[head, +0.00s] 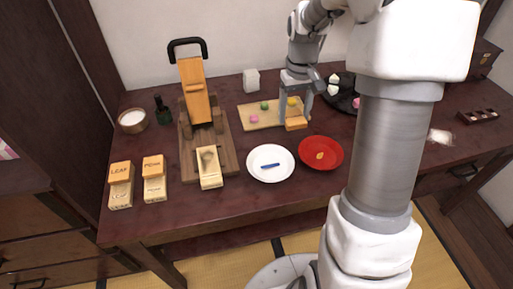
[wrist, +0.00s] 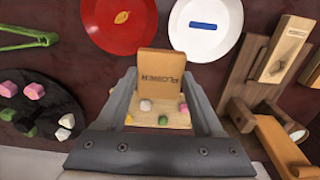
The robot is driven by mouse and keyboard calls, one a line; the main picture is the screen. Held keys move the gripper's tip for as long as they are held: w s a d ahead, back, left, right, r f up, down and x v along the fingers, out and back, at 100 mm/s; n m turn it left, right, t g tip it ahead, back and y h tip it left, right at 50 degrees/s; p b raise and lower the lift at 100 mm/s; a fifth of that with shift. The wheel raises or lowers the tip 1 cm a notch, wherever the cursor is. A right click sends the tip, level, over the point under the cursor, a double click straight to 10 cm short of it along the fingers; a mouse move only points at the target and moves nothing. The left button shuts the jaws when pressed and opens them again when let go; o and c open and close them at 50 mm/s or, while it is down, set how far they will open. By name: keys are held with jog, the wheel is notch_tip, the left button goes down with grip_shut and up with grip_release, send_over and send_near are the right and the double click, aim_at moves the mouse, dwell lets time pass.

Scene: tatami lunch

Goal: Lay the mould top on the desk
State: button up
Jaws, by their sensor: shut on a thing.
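My gripper (head: 297,112) is shut on the mould top (head: 296,124), a small orange-brown wooden block, held over the front right of the pale wooden board. In the wrist view the mould top (wrist: 161,64) sits between the fingers of my gripper (wrist: 160,92), with a dark word on its face that seems to read FLOWER. The dark red-brown desk (head: 270,212) lies below. A paler mould block (head: 209,170) with a carved hollow lies at the front of the wooden press (head: 188,150). I cannot tell the exact height of the mould top above the surface.
A white plate (head: 270,174) with a blue strip and a red plate (head: 334,158) stand in front of my gripper. The board (head: 250,121) bears coloured lumps. Two lettered moulds (head: 121,182) (head: 154,176) stand left. A dark round tray (wrist: 62,112) holds sweets. Bare desk shows along the front edge.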

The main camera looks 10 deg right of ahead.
jog(key=b, duration=0.3)
send_over(254, 140)
notch_tip(254, 140, down, 7)
jog(key=shift+a+f, duration=0.1)
jog(key=shift+f, duration=0.05)
jog(key=shift+f+b, duration=0.95)
jog(key=shift+f, duration=0.95)
jog(key=shift+f, duration=0.15)
jog(key=o, duration=1.5)
